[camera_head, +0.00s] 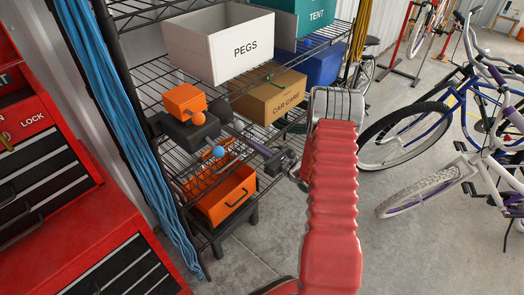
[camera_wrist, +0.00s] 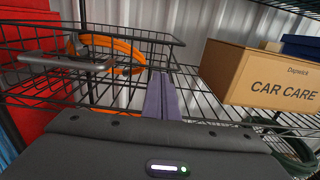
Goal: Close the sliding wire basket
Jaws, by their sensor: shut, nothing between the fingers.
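The black wire basket (camera_wrist: 140,36) is at the upper left of the wrist view, with an orange coiled cable (camera_wrist: 118,48) inside. A grey bar handle (camera_wrist: 65,64) runs across its near side. In the head view the basket is partly lost among the shelf wires. How far it stands out from the shelf is hard to tell. My gripper (camera_wrist: 162,97) is shut and empty, its purple fingers together just right of the handle and in front of the basket's right part. In the head view my gripper (camera_head: 262,151) points left towards the rack; contact with the basket cannot be told.
A CAR CARE box (camera_wrist: 262,82) stands on the rack to the right, also seen in the head view (camera_head: 268,98). A PEGS bin (camera_head: 218,45) is above. An orange drawer (camera_head: 228,195) is low. A red tool cabinet (camera_head: 75,215) stands left, bicycles (camera_head: 420,130) right. Floor between is clear.

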